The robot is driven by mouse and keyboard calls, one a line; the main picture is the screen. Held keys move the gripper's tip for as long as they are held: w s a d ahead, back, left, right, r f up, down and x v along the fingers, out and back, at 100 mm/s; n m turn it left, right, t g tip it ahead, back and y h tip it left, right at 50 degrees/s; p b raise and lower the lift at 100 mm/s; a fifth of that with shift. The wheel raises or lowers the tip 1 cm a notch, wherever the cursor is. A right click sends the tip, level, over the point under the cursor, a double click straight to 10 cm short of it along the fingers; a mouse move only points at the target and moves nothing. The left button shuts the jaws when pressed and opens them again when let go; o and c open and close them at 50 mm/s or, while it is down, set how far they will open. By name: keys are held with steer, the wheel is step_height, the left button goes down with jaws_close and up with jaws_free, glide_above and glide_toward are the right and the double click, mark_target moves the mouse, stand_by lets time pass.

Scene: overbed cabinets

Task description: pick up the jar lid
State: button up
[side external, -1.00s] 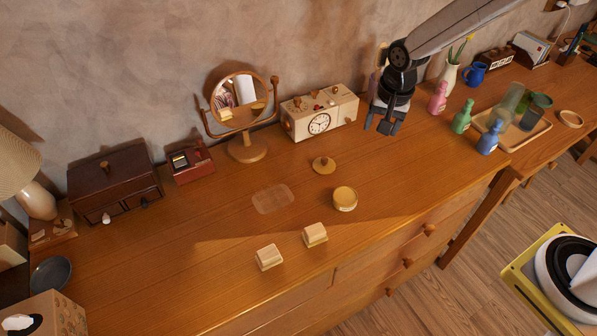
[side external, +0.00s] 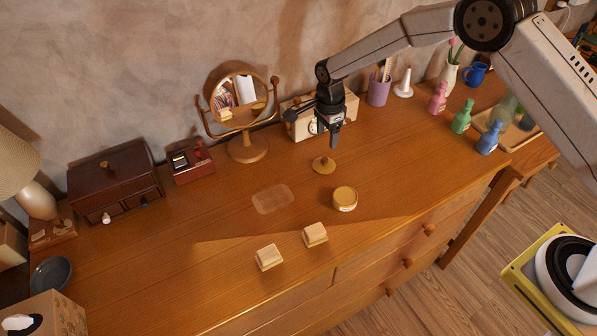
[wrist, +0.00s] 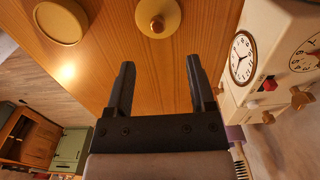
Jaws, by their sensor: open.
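The jar lid is a round wooden disc with a small knob (side external: 323,165). It lies on the dresser top, in front of the clock box. In the wrist view the lid (wrist: 158,17) is at the top edge, partly cut off, beyond the fingertips. My gripper (side external: 328,141) is open and empty, above and just behind the lid, fingers pointing down. In the wrist view my gripper (wrist: 159,72) has its two dark fingers spread apart, with bare wood between them. A round yellowish jar (side external: 345,199) stands in front and to the right of the lid.
The white clock box (side external: 300,128) stands close behind my gripper, with the round mirror (side external: 238,100) to its left. A purple cup (side external: 379,91) is to the right. Two small wooden blocks (side external: 268,257) lie near the front edge. The dresser top left of the lid is mostly clear.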

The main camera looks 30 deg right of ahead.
mark_target(325, 158)
steer(key=shift+f, duration=0.1)
steer(key=shift+f, duration=1.2)
steer(key=shift+f, duration=0.1)
steer(key=shift+s+a+f, duration=0.1)
steer(key=shift+a+f, duration=0.05)
steer(key=shift+f, duration=2.3)
jaws_close()
